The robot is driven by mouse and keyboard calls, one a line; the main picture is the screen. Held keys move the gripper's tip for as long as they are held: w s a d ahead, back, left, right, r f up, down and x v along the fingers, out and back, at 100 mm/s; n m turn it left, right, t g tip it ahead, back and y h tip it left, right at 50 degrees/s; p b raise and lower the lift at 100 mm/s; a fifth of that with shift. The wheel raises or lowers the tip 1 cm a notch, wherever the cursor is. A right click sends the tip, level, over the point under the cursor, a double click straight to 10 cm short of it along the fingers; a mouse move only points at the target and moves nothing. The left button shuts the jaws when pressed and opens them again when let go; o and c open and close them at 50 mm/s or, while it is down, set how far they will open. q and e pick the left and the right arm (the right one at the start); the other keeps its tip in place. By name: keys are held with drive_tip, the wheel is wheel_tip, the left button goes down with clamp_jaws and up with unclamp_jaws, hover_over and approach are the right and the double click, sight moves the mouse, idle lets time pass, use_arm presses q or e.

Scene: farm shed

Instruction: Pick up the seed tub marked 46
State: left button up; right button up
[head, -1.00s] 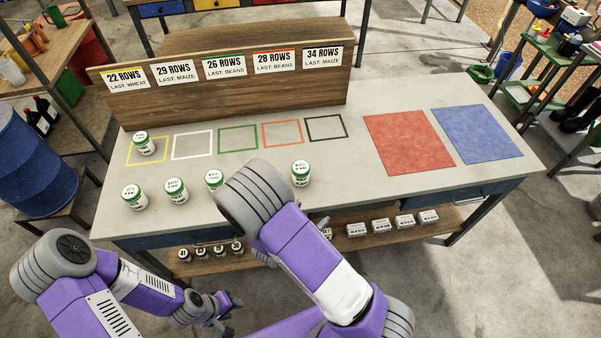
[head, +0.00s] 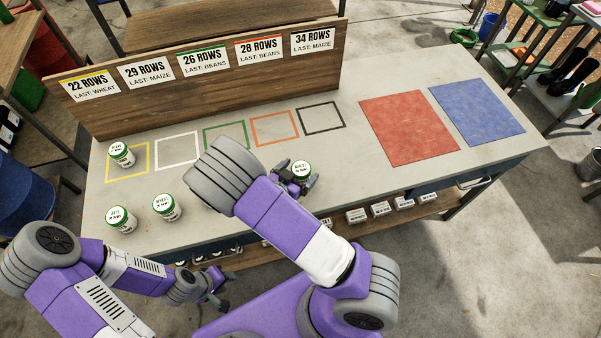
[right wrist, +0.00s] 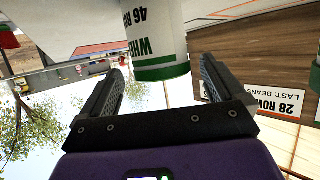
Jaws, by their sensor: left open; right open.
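The seed tub marked 46 (head: 301,168) is white with a green lid and stands upright on the bench, right of my right forearm. In the right wrist view, which is upside down, the tub (right wrist: 155,38) shows "46 RO" and part of "WHEAT". My right gripper (head: 295,178) is open at this tub, one finger to each side of it in the wrist view; I cannot tell whether they touch it. My left gripper (head: 219,301) is open and empty, low in front of the bench, far from the tub.
Other green-lidded tubs stand at left: one in the yellow square (head: 121,154), two nearer the front edge (head: 120,219) (head: 167,207). A red mat (head: 408,128) and blue mat (head: 477,112) lie at right. A wooden sign board (head: 215,75) stands behind the outlined squares.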

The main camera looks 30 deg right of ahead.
sight(303, 168)
drive_tip(key=x, duration=0.4)
drive_tip(key=shift+w+f, duration=0.1)
drive_tip(key=shift+f, duration=0.2)
drive_tip(key=c, duration=1.1)
drive_tip(key=shift+r, duration=0.1)
drive_tip(key=shift+c, duration=0.2)
